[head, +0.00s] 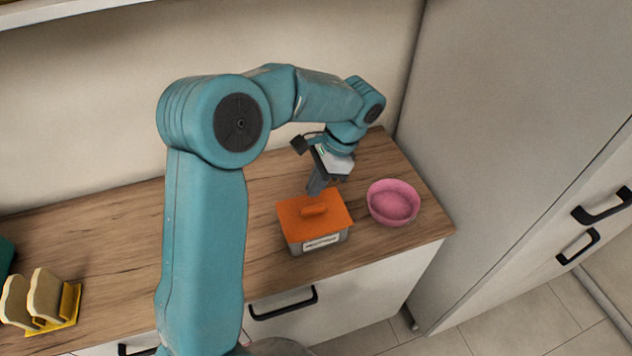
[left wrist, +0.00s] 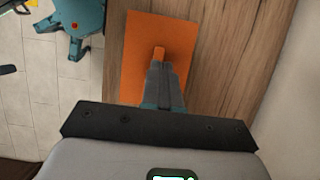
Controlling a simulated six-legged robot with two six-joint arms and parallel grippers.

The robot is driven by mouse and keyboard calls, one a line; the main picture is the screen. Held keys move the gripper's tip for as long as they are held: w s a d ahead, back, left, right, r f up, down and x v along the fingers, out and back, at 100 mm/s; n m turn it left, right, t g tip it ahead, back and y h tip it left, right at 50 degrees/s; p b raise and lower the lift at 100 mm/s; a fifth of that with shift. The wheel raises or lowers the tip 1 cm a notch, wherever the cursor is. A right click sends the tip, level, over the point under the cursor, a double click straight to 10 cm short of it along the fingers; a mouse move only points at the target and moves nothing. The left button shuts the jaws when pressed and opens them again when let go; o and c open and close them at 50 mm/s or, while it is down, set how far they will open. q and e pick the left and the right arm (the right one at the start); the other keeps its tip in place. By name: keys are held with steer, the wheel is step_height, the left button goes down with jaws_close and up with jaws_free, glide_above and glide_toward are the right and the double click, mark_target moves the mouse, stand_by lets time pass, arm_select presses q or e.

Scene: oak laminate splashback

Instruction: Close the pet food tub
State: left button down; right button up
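The pet food tub (head: 298,247) is a grey box with a pale label on its front, standing on the wooden counter. Its orange lid (head: 290,222) lies over the top, with a raised orange handle (head: 314,211) in the middle. I cannot tell whether the lid is fully seated. The lid also fills the centre of the left wrist view (left wrist: 140,45). My left gripper (head: 316,190) points down just behind and above the handle. My right gripper is not in view.
A pink bowl (head: 393,203) stands right of the tub. A yellow rack with bread-like slices (head: 45,295) is at the far left. A tall pale cabinet (head: 500,130) bounds the counter's right side. Bare wooden counter (head: 100,235) lies left of the tub.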

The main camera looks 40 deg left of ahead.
mark_target(310, 208)
arm_select(q)
steer(key=shift+f+b, duration=1.55)
steer(key=shift+f, duration=0.9)
steer(key=shift+r, duration=0.1)
step_height(310, 208, up, 7)
steer(key=p, duration=0.6)
